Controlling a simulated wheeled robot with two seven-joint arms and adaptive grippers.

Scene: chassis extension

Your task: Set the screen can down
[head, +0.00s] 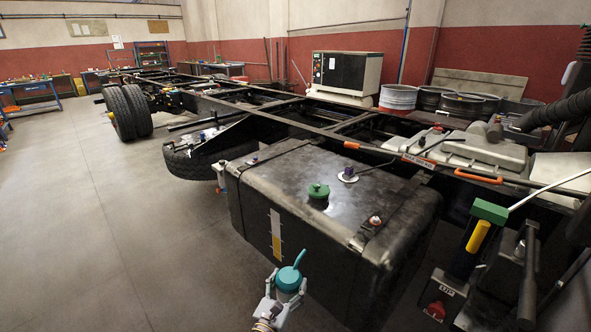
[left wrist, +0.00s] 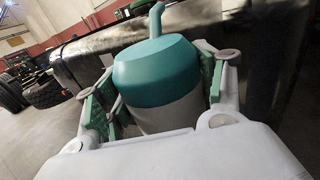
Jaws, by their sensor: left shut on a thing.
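The screen can (head: 289,279) has a teal top with a thin spout or handle and a grey lower body. My left gripper (head: 286,291) is shut on it, low at the front of the big black tank (head: 330,200). In the left wrist view the can (left wrist: 157,75) sits upright between the two green-padded fingers (left wrist: 155,95), with the tank's dark side behind it. The can's underside is hidden by the gripper. My right gripper is not in view.
The tank top carries a green cap (head: 318,190), a purple-grey fitting (head: 348,174) and a red-topped fitting (head: 375,221). The chassis frame and wheels (head: 128,111) stretch back left. Grey floor (head: 90,230) left of the tank is clear. A green-and-yellow handle (head: 484,222) stands at right.

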